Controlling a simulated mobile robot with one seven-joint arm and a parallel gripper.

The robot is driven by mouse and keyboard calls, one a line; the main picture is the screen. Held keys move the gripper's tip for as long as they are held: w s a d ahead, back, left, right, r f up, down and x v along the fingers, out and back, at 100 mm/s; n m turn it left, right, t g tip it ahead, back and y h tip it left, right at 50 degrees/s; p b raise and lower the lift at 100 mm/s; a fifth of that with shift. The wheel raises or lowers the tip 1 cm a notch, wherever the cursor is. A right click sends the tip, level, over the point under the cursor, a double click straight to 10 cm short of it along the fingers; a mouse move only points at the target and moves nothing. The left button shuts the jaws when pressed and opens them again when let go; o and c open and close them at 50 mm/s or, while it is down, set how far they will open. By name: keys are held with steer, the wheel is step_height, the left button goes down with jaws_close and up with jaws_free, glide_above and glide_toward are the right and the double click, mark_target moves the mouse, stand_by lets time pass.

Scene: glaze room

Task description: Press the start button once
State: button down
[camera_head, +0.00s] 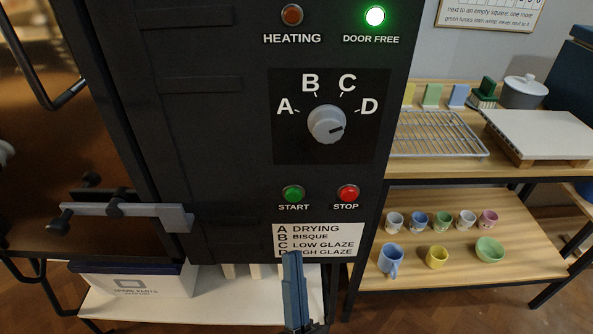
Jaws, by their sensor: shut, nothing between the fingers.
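The green START button (293,193) is on the dark kiln panel (240,150), left of the red STOP button (348,193). Above them is a grey dial (326,124) marked A, B, C and D, its dark pointer mark toward the D side. The HEATING lamp (291,14) is a dull orange-brown and unlit; the DOOR FREE lamp (375,16) glows green. My gripper (292,256) is shut and empty, its blue-grey fingers pointing up. It shows below the START button, in front of the lower edge of the label plate (320,238), apart from the button in the picture.
A metal latch bar (130,212) juts out at the lower left. A wire rack (440,135) and a pale slab (540,135) stand on the right-hand shelf, with several cups and bowls below. A white parts box (135,280) sits at the lower left.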

mark_target(294, 195)
steer(key=shift+s, duration=0.15)
steer(key=w+b, duration=0.3)
steer(key=w, duration=0.6)
steer(key=shift+b, duration=0.4)
stand_by(2.0)
steer(key=shift+w+b, duration=0.4)
